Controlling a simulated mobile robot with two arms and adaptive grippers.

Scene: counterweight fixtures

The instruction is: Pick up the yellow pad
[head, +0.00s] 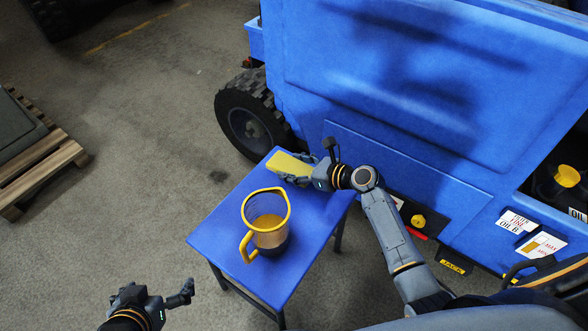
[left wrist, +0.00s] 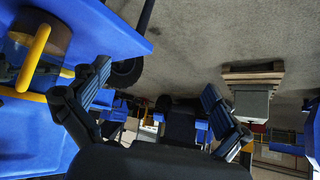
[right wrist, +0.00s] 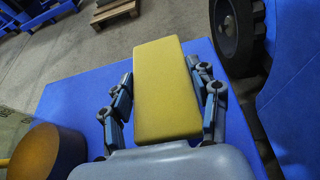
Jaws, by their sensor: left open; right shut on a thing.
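The yellow pad (head: 291,164) is a flat rectangular block at the far corner of the blue table (head: 216,218) in the head view. In the right wrist view the pad (right wrist: 165,90) lies lengthwise between the fingers of my right gripper (right wrist: 167,100), which is shut on it. I cannot tell whether the pad touches the table top. My right gripper (head: 303,172) also shows at the pad in the head view. My left gripper (head: 166,297) is open and empty, off the table at the lower left; its spread fingers show in the left wrist view (left wrist: 165,110).
A measuring jug (head: 266,218) with a yellow rim and handle stands on the table, nearer than the pad. A blue machine (head: 420,90) with a black wheel (head: 250,118) stands close behind and right. A wooden pallet (head: 40,165) lies at the left. Floor between is clear.

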